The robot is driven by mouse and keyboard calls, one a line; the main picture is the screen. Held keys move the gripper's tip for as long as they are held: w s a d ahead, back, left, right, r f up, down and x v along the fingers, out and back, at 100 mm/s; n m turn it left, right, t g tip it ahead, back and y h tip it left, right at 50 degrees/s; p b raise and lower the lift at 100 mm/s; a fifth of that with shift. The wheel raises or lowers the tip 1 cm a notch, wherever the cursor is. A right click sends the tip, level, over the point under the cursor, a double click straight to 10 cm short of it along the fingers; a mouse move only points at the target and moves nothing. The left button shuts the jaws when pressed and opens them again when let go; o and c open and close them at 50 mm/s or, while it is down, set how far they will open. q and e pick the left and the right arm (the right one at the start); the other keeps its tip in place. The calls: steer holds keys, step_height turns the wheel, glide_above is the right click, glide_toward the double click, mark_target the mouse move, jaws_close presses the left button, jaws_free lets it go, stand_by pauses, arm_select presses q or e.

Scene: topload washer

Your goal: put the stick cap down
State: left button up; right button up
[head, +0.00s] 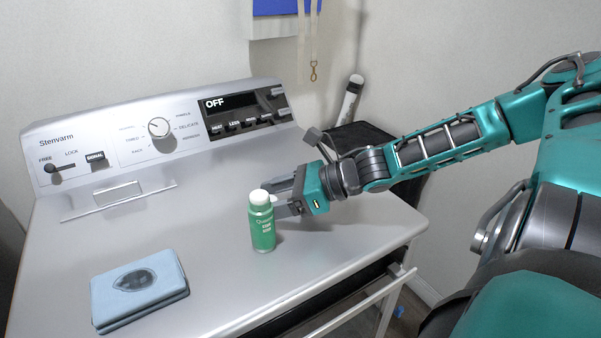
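A green stain stick (262,229) stands upright on the washer's flat top in the head view. A white rounded piece (259,196) shows at its top; I cannot tell whether it is the cap or the bare stick end. My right gripper (276,197) is close to the right of the stick's upper part. One grey finger reaches behind the stick's top and the other ends by its right side. I cannot tell whether the fingers touch the stick or hold a separate cap. No separate cap is clearly visible. My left gripper is out of view.
The washer top (200,225) is mostly clear. A folded blue cloth-like item (170,272) with a dark oval lies at the front left. The control panel (160,135) rises behind. The front edge has a rail (365,300).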

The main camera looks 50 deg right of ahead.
steer(key=shift+r+p+v, duration=0.15)
steer(key=shift+p+v, duration=0.55)
steer(key=shift+v, duration=0.05)
steer(key=shift+r+p+v, duration=0.15)
steer(key=shift+p+v, duration=0.5)
steer(key=shift+v, duration=0.15)
steer(key=v, duration=0.8)
steer(key=shift+s+d+f, duration=0.1)
steer(key=shift+s+d, duration=0.1)
steer(key=shift+s, duration=0.05)
steer(key=shift+s, duration=0.15)
